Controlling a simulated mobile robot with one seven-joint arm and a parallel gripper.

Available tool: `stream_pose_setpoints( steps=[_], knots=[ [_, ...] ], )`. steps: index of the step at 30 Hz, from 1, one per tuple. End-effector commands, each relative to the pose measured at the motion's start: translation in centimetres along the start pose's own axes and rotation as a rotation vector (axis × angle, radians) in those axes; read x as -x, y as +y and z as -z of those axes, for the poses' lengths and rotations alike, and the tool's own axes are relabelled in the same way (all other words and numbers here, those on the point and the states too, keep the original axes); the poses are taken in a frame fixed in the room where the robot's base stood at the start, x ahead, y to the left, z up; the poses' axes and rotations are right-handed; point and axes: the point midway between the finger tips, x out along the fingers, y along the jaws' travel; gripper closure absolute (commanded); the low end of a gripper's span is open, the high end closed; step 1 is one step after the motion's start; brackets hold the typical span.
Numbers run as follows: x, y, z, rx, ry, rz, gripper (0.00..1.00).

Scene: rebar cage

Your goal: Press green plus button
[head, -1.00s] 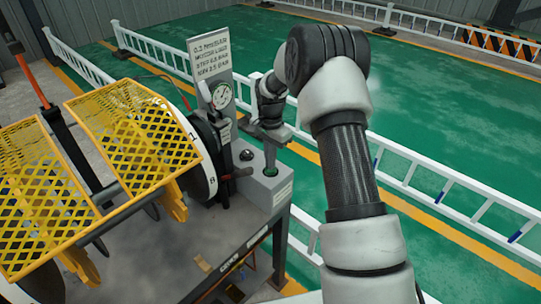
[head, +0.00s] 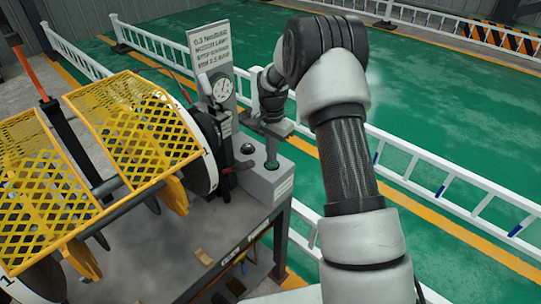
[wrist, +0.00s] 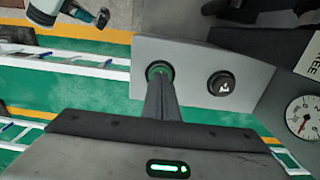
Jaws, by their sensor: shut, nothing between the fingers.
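The green button (wrist: 159,70) is a round button with a green ring on a grey control box. In the wrist view, the tips of my gripper (wrist: 160,84) are over it and hide part of it. In the head view, the green button (head: 271,167) shows at the lower end of my gripper (head: 271,157), which points down onto it. The fingers are together with nothing between them. I cannot tell whether the tips touch the button or are just above it. Its plus mark is not readable.
A black button (wrist: 222,84) with a white mark sits beside the green one. A pressure gauge (head: 222,90) and a sign plate (head: 212,45) stand behind the control box (head: 270,188). A yellow mesh guard (head: 135,130) is at left. White railings (head: 430,180) cross the green floor.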

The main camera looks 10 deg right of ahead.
Motion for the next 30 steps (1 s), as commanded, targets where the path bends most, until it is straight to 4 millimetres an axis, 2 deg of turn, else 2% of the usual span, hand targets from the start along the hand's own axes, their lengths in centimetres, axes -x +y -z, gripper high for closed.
stream_pose_setpoints(
  steps=[1,3,4,9,15,21,30],
  knots=[
    [1.8,0.3,0.2,-0.002,0.001,0.001,1.00],
    [3.5,0.6,0.5,-0.003,0.002,0.003,1.00],
    [3.6,0.5,0.5,-0.002,0.004,0.005,1.00],
    [7.6,0.5,0.4,-0.001,0.005,0.005,1.00],
    [11.1,0.4,0.4,-0.002,0.004,0.006,1.00],
    [12.5,0.5,0.4,-0.002,0.003,0.004,1.00],
    [12.6,0.5,0.4,-0.002,0.003,0.004,1.00]
  ],
)
